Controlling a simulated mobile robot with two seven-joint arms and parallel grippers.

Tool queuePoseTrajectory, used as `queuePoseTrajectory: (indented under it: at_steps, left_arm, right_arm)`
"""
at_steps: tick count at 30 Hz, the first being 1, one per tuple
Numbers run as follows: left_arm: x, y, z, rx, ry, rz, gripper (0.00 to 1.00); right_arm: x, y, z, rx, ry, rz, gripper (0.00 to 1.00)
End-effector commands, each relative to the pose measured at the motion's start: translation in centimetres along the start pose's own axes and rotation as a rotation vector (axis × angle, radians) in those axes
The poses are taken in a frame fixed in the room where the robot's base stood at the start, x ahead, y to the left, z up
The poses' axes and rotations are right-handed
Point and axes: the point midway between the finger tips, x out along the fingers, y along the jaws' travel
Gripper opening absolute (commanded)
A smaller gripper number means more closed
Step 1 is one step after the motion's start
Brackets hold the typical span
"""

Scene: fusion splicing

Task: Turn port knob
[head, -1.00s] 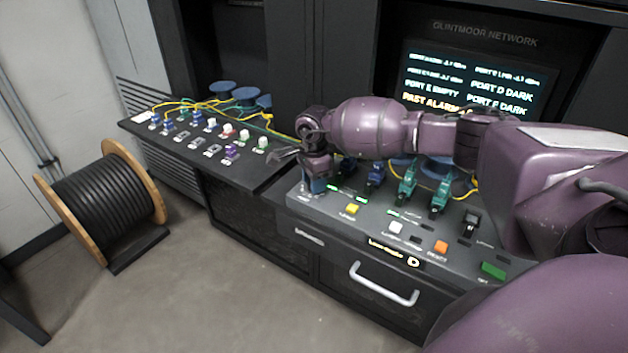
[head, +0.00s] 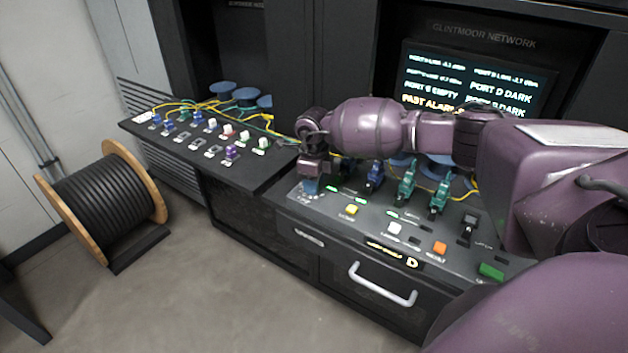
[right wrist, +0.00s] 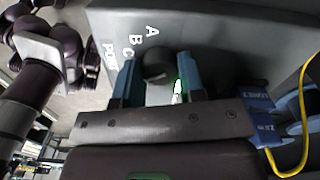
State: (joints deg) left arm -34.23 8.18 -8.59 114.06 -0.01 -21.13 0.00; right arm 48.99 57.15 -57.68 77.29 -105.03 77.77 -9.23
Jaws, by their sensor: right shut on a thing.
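The port knob (right wrist: 158,64) is a dark round knob on the grey console, beside the printed letters A, B, C and the word PORT in the right wrist view. My right gripper (right wrist: 156,82) is shut on it, one blue finger on each side. A white mark with a green edge shows near the right-hand finger. In the head view the right gripper (head: 312,186) points down at the console's left end and hides the knob.
The console (head: 340,228) bears blue and green connectors, a yellow button (head: 351,209), a white button (head: 394,228) and an orange button (head: 440,248). A screen (head: 475,82) stands behind. A connector shelf (head: 262,178) and cable reel (head: 105,203) are left.

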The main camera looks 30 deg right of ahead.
Motion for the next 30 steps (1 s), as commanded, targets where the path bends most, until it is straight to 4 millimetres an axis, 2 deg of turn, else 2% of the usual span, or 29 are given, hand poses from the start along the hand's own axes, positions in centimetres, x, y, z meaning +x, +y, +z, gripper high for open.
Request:
queuePoseTrajectory:
  at_steps: [12,30]
  left_arm:
    - [-0.54,-0.09,-0.03,-0.002,-0.008,-0.002,0.43]
    - [-0.29,-0.05,-0.51,0.000,0.001,0.000,0.43]
  right_arm:
    - [-0.10,-0.02,0.04,0.211,-0.002,-0.001,0.13]
    - [-0.06,-0.03,0.03,0.247,-0.001,-0.001,0.13]
